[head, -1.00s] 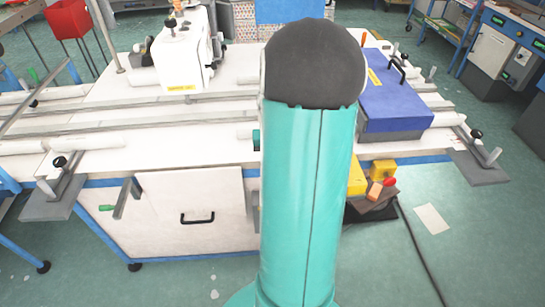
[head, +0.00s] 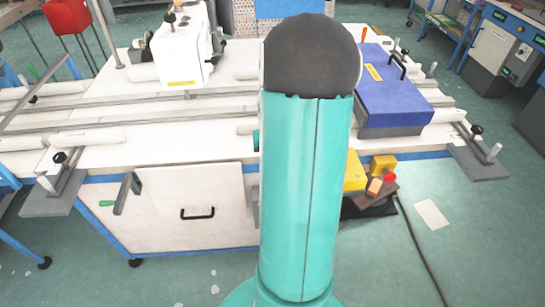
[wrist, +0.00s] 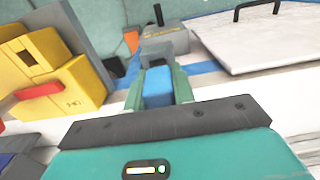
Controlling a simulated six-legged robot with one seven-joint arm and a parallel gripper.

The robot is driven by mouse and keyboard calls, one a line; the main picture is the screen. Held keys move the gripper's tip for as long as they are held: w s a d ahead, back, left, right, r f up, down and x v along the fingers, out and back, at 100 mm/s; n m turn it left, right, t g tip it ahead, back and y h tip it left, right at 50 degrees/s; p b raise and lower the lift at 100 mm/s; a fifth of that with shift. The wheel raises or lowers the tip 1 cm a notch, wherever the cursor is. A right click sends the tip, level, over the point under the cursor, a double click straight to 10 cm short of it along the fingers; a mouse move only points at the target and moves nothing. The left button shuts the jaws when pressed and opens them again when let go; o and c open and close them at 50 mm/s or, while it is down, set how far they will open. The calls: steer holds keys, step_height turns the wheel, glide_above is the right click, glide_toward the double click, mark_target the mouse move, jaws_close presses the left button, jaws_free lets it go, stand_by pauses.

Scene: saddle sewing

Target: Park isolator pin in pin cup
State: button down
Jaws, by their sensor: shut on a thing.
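My gripper (wrist: 158,88) shows in the wrist view with two green fingers closed on a blue block-shaped piece (wrist: 157,90), apparently the isolator pin's grip. The rest of the held piece is hidden. Just beyond the fingertips is a grey block (wrist: 165,36) with yellow lettering; I cannot tell whether the held piece touches it. I cannot make out the pin cup for certain. In the head view my teal arm hides the gripper and what it holds.
Yellow boxes (wrist: 50,75) with a red bar (wrist: 38,91) stand left of my fingers in the wrist view. A white panel (wrist: 255,40) with a black handle is at right. In the head view, a blue box (head: 395,98) sits on the white bench (head: 130,160).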

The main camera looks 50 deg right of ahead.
steer(key=c, duration=1.1)
jaws_free()
step_height(320, 180, up, 14)
steer(key=shift+f, duration=0.1)
steer(key=w+a+r+n+t, duration=0.1)
steer(key=a+r+n, duration=0.1)
steer(key=a, duration=0.5)
steer(key=w+a+r+n+t+h, duration=0.1)
steer(key=a+r, duration=0.2)
steer(key=a, duration=0.3)
steer(key=w+a+r+n, duration=0.2)
steer(key=a, duration=0.5)
steer(key=s+a+n+t, duration=0.1)
steer(key=s+a, duration=0.1)
steer(key=a, duration=0.3)
steer(key=s+a+n+t, duration=0.1)
steer(key=s+a+n, duration=0.1)
steer(key=a, duration=0.3)
steer(key=s+a+n+t+y, duration=0.1)
steer(key=s+a, duration=0.1)
steer(key=a, duration=0.3)
steer(key=shift+s+a+r+n+t, duration=0.2)
steer(key=shift+a+r+n+t, duration=0.1)
steer(key=shift+a+r+n, duration=0.1)
